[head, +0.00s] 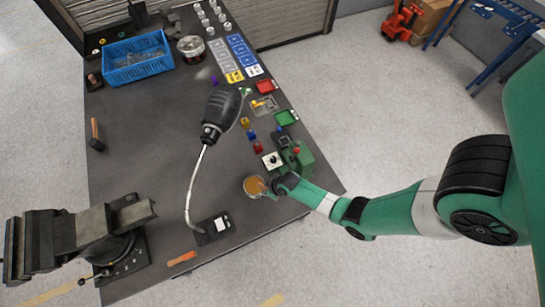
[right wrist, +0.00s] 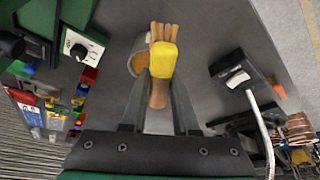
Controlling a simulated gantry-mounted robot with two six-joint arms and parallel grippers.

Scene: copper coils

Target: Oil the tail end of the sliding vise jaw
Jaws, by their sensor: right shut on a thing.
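My right gripper (head: 272,189) is low over the bench's right side, beside a small round cup (head: 248,184) with amber contents. In the right wrist view, my right gripper (right wrist: 158,90) is shut on a brush with a yellow ferrule (right wrist: 162,62), tan bristles and a brown handle. The bristles point away from me and overlap the cup (right wrist: 134,62); I cannot tell whether they touch the oil. The grey vise (head: 92,228) stands at the bench's left edge, well apart from the brush. Its bar end (head: 135,214) points right. My left gripper is not in view.
A black gooseneck lamp (head: 222,108) arches over the bench between the vise and the cup, its base (head: 213,228) near the front edge. A green machine (head: 298,158) stands close behind my gripper. A blue crate (head: 137,70) sits at the back.

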